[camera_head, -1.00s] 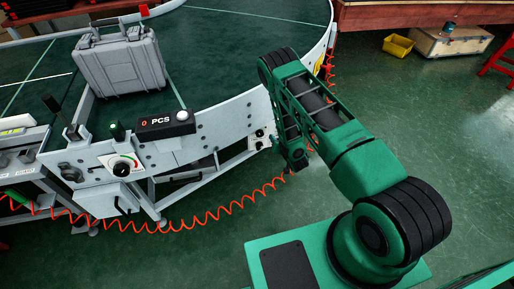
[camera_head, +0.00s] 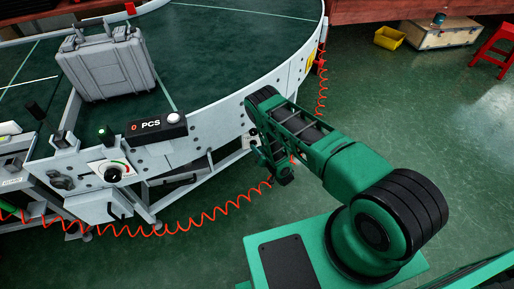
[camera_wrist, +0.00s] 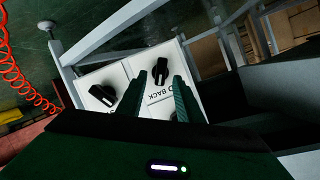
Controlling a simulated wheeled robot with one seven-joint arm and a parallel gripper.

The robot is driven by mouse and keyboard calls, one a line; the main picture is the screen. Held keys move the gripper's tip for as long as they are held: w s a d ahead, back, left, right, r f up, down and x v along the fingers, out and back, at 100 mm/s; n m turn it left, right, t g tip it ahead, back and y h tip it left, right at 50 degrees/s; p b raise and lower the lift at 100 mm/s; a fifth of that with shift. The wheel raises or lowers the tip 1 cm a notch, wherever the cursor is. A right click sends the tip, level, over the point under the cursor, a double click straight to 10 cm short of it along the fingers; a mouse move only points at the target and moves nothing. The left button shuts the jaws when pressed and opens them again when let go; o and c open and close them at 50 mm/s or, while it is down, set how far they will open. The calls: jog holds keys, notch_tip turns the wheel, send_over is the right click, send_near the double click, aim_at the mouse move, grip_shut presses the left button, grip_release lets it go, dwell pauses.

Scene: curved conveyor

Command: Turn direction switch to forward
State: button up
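In the wrist view a white switch panel (camera_wrist: 118,75) carries two black rotary knobs. The direction switch knob (camera_wrist: 161,69), beside printing that ends in "BACK", stands just beyond my gripper's fingertips (camera_wrist: 158,76), roughly in line with the gap between them. The second knob (camera_wrist: 103,94) is left of the left finger. The fingers are apart with nothing between them; contact with the knob cannot be told. In the head view my gripper (camera_head: 280,175) hangs low beside the conveyor's outer side, its fingers too small to make out there.
The curved conveyor (camera_head: 225,122) carries a grey case (camera_head: 108,68). Its side bears a PCS counter (camera_head: 157,128) and a dial (camera_head: 113,172). An orange coiled cable (camera_head: 205,217) runs below. A yellow bin (camera_head: 389,37), wooden crate (camera_head: 445,34) and red stool (camera_head: 494,48) stand behind; floor at right is clear.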

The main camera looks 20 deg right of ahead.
jog(key=shift+x, duration=1.7)
